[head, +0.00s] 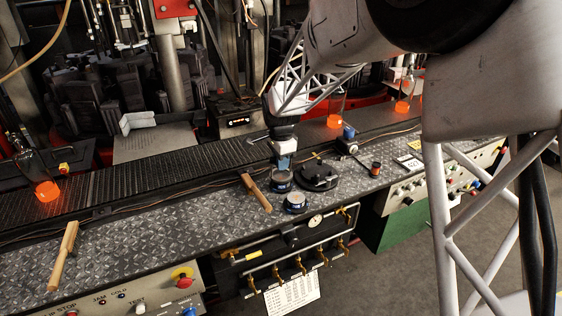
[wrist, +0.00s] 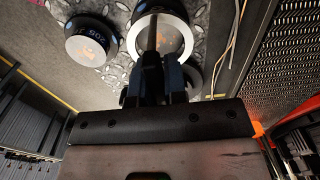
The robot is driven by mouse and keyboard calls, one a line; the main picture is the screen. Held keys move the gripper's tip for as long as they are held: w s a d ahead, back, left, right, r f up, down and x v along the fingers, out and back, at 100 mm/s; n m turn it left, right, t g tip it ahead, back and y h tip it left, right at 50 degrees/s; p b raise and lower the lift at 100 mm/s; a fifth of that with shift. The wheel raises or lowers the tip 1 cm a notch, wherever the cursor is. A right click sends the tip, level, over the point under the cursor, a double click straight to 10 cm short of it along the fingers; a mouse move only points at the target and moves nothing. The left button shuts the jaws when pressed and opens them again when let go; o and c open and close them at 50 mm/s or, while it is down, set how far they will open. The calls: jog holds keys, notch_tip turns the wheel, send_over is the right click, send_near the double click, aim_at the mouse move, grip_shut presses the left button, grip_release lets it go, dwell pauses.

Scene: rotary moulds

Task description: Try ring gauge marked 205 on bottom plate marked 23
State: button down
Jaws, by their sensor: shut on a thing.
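A round dark piece (wrist: 88,48) with 205 on its side lies left of my fingers in the wrist view. It appears to be the low round piece (head: 295,202) near the bench's front edge in the head view. My gripper (head: 283,164) points down and is shut on a round, pale-rimmed piece (wrist: 160,38), which shows as a dark piece with a light band in the head view (head: 280,182). I cannot read its mark, nor tell if it touches the bench. A black round fixture (head: 318,176) stands just right of it. I cannot make out a 23.
A dark conveyor (head: 130,188) with glowing orange glassware (head: 47,189) runs behind. Small items (head: 348,140) stand to the right.

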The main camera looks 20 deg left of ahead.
jog(key=shift+f, duration=0.45)
dwell(1.0)
jog(key=shift+r, duration=0.45)
jog(key=shift+r, duration=0.35)
jog(key=shift+r, duration=1.05)
jog(key=shift+r, duration=0.65)
